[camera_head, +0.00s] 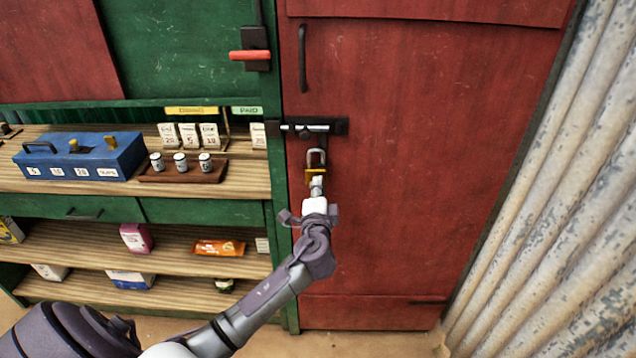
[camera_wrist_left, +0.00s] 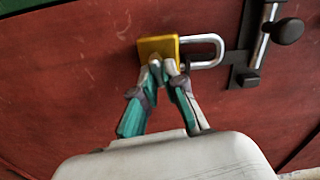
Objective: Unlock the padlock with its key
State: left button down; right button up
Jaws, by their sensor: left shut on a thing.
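The padlock (camera_head: 314,176) has a brass body and a silver shackle. It hangs on the red door, just below the black bolt (camera_head: 318,127). In the left wrist view the padlock (camera_wrist_left: 156,49) lies sideways, its shackle pointing right toward the bolt (camera_wrist_left: 262,45). I cannot tell whether the shackle passes through the bolt's fitting. My left gripper (camera_head: 317,187) is directly below the padlock. In the wrist view its fingertips (camera_wrist_left: 166,72) are closed together at the padlock's lower edge. The key between them is hidden. My right gripper is not in view.
Left of the door is a stall shelf with a blue cash box (camera_head: 85,158), a wooden tray (camera_head: 180,176) of small weights and price cards. Packets stand on lower shelves. A corrugated metal wall (camera_head: 550,200) stands on the right. The door front is otherwise clear.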

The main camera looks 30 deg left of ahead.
pick_arm(q)
jog(key=shift+m+p, duration=0.35)
jog(key=shift+m, duration=0.55)
jog(key=c, duration=1.2)
grip_release()
jog(key=shift+c, duration=0.2)
jog(key=shift+d+f, duration=0.1)
jog(key=v, duration=1.2)
